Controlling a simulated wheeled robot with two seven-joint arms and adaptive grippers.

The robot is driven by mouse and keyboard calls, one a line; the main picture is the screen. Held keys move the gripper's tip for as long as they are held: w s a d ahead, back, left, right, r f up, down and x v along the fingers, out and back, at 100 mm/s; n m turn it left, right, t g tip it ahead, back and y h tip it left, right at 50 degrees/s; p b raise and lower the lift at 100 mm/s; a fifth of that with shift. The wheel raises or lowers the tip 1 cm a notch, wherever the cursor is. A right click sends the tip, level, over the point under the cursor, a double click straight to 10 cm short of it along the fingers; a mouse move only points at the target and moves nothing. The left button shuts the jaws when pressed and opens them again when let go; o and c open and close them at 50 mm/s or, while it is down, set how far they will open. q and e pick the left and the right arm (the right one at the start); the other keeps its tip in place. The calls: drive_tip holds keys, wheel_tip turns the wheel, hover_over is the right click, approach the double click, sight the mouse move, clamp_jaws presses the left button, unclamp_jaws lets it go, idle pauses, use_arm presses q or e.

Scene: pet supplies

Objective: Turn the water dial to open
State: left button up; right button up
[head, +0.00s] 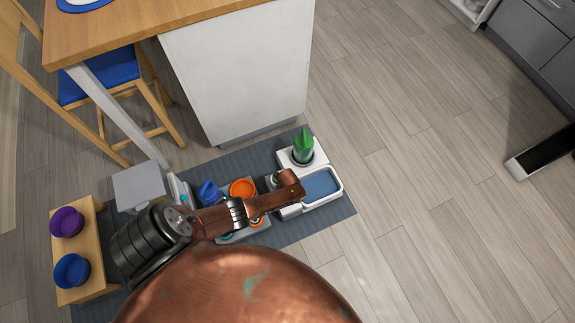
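A white water unit (337,194) with a blue-filled basin stands at the right end of the grey mat. A green bottle-like piece (303,148) rises from its back part. I cannot make out the water dial clearly; my copper arm covers the unit's left front side. This arm comes in from the lower left, and its far end reaches the unit's left edge. I cannot make out the fingers there, or whether they touch anything. No second gripper shows.
A grey holder with an orange bowl (242,188) and a blue item (209,191) lies under my arm. A wooden stand holds a purple bowl (67,222) and a blue bowl (72,270). A white cabinet (240,75) stands behind the mat (335,223).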

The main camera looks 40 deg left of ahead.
use_arm(q)
drive_tip(key=shift+w+a, duration=0.15)
drive_tip(key=shift+w, duration=0.05)
drive_tip(key=o, duration=0.8)
drive_tip(key=shift+c, duration=0.2)
drive_tip(key=o, duration=0.4)
drive_tip(key=shift+s, duration=0.1)
drive_tip(key=shift+r, duration=0.1)
wheel_tip(320, 180, up, 12)
drive_tip(key=shift+f, duration=0.1)
